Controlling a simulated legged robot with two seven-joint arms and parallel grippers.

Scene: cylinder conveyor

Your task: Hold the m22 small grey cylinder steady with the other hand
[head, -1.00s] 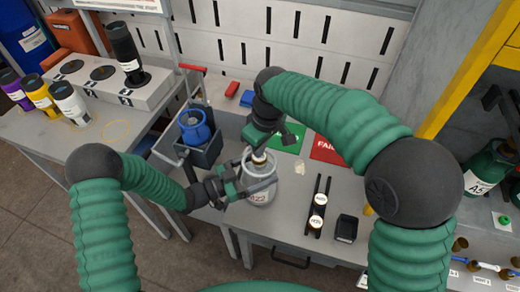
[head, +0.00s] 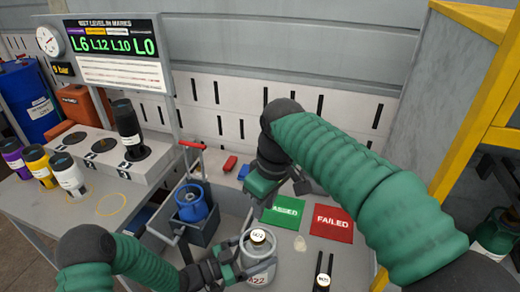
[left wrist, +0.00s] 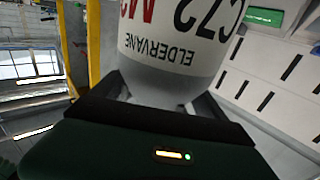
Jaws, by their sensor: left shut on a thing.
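The small grey cylinder marked M22 (head: 259,272) stands upright at the front of the bench, with a pale collar and a round labelled cap (head: 258,236) on top. My left gripper (head: 258,258) is shut on it from the left, its fingers around the body below the cap. The left wrist view shows the cylinder's white lettered wall (left wrist: 180,50) close up between the fingers, the lettering upside down. My right gripper (head: 278,200) hangs above and behind the cap, apart from it. Its fingertips are partly hidden, so its opening is unclear.
A green mat (head: 285,211) and a red FAILED mat (head: 332,222) lie behind and right of the cylinder. A blue cylinder (head: 191,205) sits in a dark bin (head: 200,232) at left. A dark rack (head: 322,270) stands at right. Several cylinders stand further left.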

